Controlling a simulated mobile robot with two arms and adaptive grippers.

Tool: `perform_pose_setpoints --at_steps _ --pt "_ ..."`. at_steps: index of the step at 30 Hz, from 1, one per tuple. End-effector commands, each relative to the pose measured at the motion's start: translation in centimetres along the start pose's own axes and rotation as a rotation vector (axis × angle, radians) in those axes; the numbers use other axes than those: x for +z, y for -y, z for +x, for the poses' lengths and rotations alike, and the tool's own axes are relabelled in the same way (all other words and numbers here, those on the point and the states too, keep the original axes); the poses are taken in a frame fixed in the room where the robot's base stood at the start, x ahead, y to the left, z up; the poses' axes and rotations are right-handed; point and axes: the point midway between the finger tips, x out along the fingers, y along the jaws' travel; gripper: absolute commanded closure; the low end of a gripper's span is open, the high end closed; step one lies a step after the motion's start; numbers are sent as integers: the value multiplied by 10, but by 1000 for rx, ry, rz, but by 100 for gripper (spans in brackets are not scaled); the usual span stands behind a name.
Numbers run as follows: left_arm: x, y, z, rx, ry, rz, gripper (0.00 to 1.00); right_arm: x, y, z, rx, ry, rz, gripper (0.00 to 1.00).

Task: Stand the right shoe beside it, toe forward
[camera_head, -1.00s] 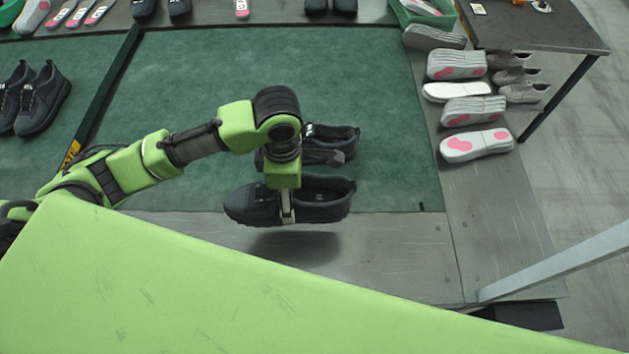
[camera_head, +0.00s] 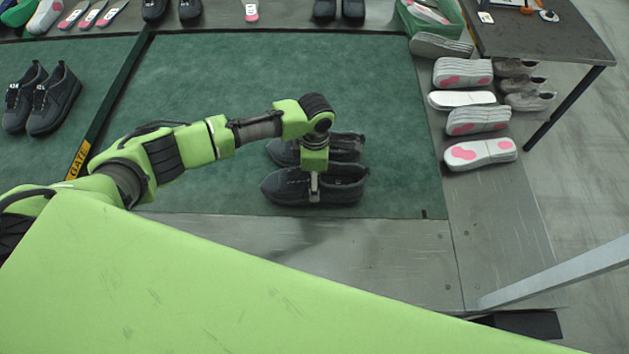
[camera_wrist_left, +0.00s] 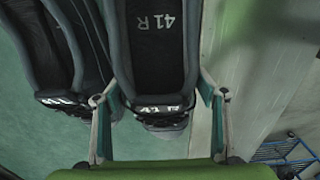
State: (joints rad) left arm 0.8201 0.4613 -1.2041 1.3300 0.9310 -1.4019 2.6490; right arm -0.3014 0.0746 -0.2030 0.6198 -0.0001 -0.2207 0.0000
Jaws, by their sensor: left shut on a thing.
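The right shoe (camera_head: 342,187), black, is gripped by my left gripper (camera_head: 314,194) around its middle. It is upright and level, toe to the left, low over the front edge of the green mat; I cannot tell whether its sole touches. Its insole reads "41 R" in the left wrist view (camera_wrist_left: 155,45), with a finger on each side. The other black shoe (camera_head: 347,143) stands just behind it, roughly parallel, toe also left, partly hidden by my arm. It shows at left in the wrist view (camera_wrist_left: 45,50). My right gripper is not in view.
The green mat (camera_head: 220,90) is mostly clear behind the pair. Another black pair (camera_head: 40,97) stands at the left, beyond a dark divider marked "GATE" (camera_head: 77,160). Stacked soles (camera_head: 478,121) and grey shoes (camera_head: 528,101) lie at the right. A metal border (camera_head: 385,250) runs along the front.

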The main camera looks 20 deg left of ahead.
Motion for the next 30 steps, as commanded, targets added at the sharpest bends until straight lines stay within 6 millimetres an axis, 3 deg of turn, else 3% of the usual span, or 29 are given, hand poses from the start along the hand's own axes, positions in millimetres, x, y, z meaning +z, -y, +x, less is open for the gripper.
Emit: perform_pose_setpoints --at_steps 5,16,17,18,30 --pt "-1 1 19 -2 -2 2 68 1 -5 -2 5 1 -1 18" --pt "0 2 24 -2 -1 1 68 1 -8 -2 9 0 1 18" --pt "-1 2 24 -2 -2 1 27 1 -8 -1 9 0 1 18" --pt "-1 2 24 -2 -2 1 18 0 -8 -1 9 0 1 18" --pt "-1 2 20 -1 -2 2 18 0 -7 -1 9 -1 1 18"
